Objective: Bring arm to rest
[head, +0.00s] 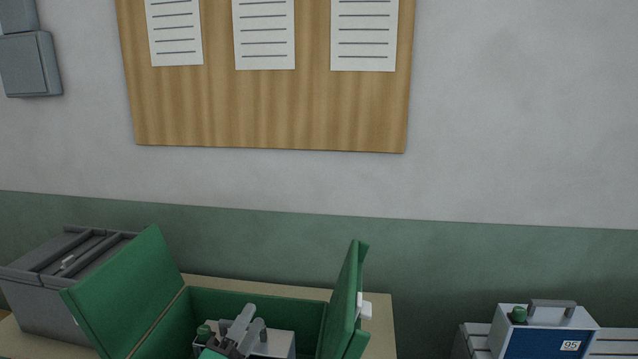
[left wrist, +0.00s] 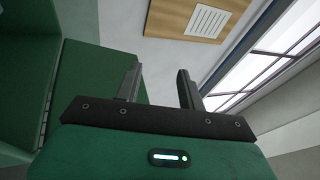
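My left gripper (head: 243,325) shows low in the head view, at the open green box (head: 255,301), in front of a pale damper box (head: 279,345) with a green knob that sits inside it. In the left wrist view the two fingers of the left gripper (left wrist: 159,86) are apart with nothing between them. They point up toward the wall and window. My gripper hides part of the pale box, and the picture's lower edge cuts it off. My right gripper is in neither view.
The green box's lids (head: 125,290) stand open on a tan table (head: 381,323). A grey case (head: 45,300) stands at left. A blue-fronted damper box (head: 535,338) marked 95 rests on a slatted pale surface (head: 612,342) at right. A notice board (head: 270,110) hangs behind.

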